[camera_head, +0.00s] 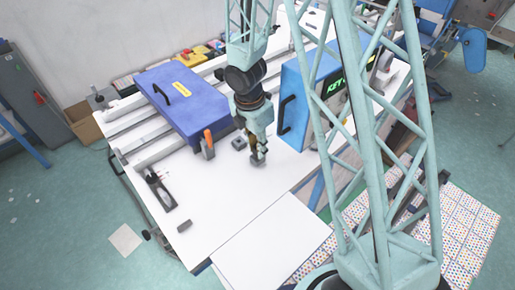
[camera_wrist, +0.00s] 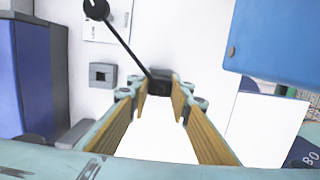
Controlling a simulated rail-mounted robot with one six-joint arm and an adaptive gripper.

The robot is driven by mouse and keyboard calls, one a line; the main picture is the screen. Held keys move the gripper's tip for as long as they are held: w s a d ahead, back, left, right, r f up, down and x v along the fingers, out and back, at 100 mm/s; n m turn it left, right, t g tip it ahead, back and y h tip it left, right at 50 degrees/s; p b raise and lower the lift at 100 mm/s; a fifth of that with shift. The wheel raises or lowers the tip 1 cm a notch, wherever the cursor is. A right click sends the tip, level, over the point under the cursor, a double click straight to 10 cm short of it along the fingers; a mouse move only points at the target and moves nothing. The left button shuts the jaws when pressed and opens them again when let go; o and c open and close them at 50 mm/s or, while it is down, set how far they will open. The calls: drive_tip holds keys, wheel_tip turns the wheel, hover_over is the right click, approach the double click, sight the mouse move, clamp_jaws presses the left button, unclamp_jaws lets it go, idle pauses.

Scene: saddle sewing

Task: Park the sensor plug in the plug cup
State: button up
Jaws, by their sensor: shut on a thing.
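The sensor plug (camera_wrist: 161,75) is a small dark block between my fingertips in the wrist view, with a black cable running from it up and left. My gripper (camera_wrist: 160,88) is shut on it. In the head view my gripper (camera_head: 258,160) is low over the white bench, and the plug cannot be made out there. The plug cup (camera_wrist: 103,75) is a small grey square block with a dark opening, left of the plug and apart from it. It also shows in the head view (camera_head: 239,143), up and left of my fingertips.
A blue-purple case (camera_head: 185,105) stands left of the cup, and a blue cabinet (camera_head: 293,105) stands to the right. An orange-handled tool (camera_head: 208,140) is by the case. A black tool (camera_head: 162,192) and a grey block (camera_head: 184,226) lie at front left. The front bench is mostly clear.

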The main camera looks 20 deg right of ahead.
drive_tip(key=shift+f, duration=0.3)
drive_tip(key=o, duration=1)
drive_tip(key=shift+r, duration=0.2)
drive_tip(key=shift+s+a+r, duration=0.1)
drive_tip(key=shift+a+r, duration=0.15)
drive_tip(key=shift+r, duration=1.7)
drive_tip(key=shift+s+a+r, duration=0.1)
drive_tip(key=shift+a+r, duration=0.1)
drive_tip(key=shift+r, duration=1.7)
drive_tip(key=shift+s+a+r, duration=0.1)
drive_tip(key=shift+a+r, duration=0.15)
drive_tip(key=shift+r, duration=1.7)
drive_tip(key=shift+r, duration=0.15)
